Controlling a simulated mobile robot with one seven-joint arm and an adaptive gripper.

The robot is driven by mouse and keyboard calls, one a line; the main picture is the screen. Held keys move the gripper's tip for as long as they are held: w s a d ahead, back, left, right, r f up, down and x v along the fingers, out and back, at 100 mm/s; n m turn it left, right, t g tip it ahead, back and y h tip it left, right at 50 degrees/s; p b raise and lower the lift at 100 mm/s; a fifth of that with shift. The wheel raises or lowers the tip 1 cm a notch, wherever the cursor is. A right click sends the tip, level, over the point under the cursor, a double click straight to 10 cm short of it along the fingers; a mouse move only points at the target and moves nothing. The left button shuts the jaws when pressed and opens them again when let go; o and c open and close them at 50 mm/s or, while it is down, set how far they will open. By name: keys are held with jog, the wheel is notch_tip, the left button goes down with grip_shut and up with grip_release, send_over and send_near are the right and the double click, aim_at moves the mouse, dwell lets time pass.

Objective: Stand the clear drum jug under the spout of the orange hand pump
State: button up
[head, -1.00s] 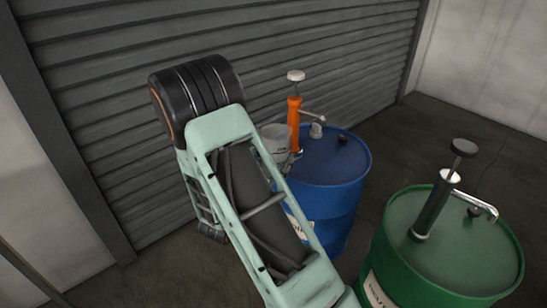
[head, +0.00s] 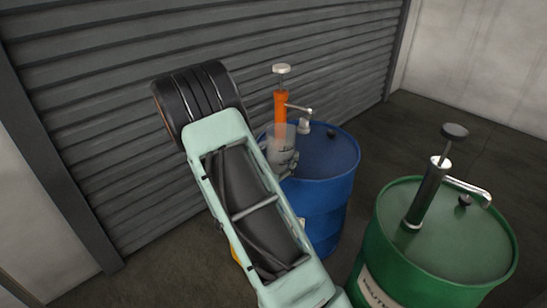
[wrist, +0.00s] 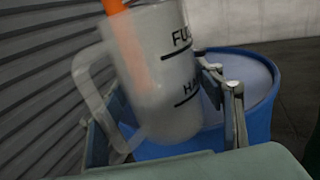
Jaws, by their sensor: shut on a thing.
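The clear drum jug (head: 282,146) is translucent with dark markings and a handle, and it looks upright. My gripper (wrist: 165,110) is shut on it, with a finger on each side in the wrist view, where the jug (wrist: 165,75) fills the middle. In the head view my arm hides most of the gripper. The orange hand pump (head: 281,108) stands on the blue drum (head: 325,165), and its metal spout (head: 300,109) points right. The jug overlaps the lower pump body in the head view, left of the spout. Whether it touches the drum top, I cannot tell.
A green drum (head: 440,240) with a dark hand pump (head: 427,192) stands at the right front. A grey roller shutter (head: 130,120) is behind; floor at the right is clear.

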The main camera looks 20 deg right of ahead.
jog(key=shift+w+d+b, duration=0.15)
jog(key=shift+w+d, duration=0.05)
jog(key=shift+d, duration=1.2)
jog(key=shift+w+d+b, duration=0.15)
jog(key=shift+w+d, duration=0.05)
jog(key=shift+d, duration=1.15)
jog(key=shift+w+d+f+b, duration=0.15)
jog(key=shift+d, duration=0.7)
jog(key=shift+w+d+f+b, duration=0.1)
jog(key=shift+w+d+b, duration=0.1)
jog(key=shift+d, duration=0.6)
jog(key=shift+w+d+f+b, duration=0.1)
jog(key=shift+d+f+b, duration=0.05)
jog(key=shift+d, duration=0.7)
jog(key=shift+f+b, duration=0.45)
jog(key=shift+f, duration=0.2)
jog(key=o, duration=1.5)
jog(key=v, duration=1.2)
